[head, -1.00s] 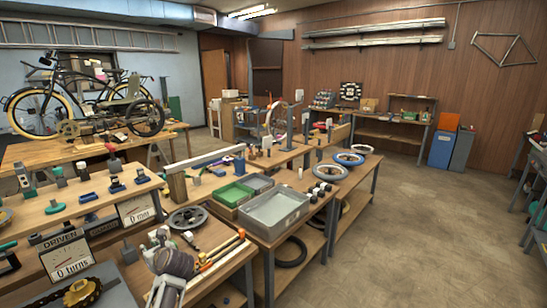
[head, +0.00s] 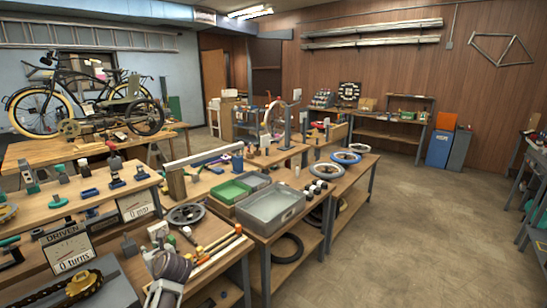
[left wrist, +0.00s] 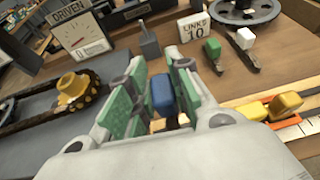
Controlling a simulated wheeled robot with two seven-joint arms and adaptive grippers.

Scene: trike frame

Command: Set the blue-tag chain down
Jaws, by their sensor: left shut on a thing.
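My left gripper (head: 163,243) is low in the head view, over the near bench beside the tool strip. In the left wrist view the green-padded fingers of this gripper (left wrist: 160,80) are shut on the blue tag (left wrist: 162,95). The chain belonging to this tag cannot be made out; the fingers and palm hide what lies below it. My right gripper is not in view.
A gold sprocket (left wrist: 73,86) with a dark chain sits left of the gripper, by the DRIVEN gauge (left wrist: 80,36). Green and white blocks and yellow-handled tools (left wrist: 270,105) lie to the right. A grey tray (head: 270,211) stands further right on the bench.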

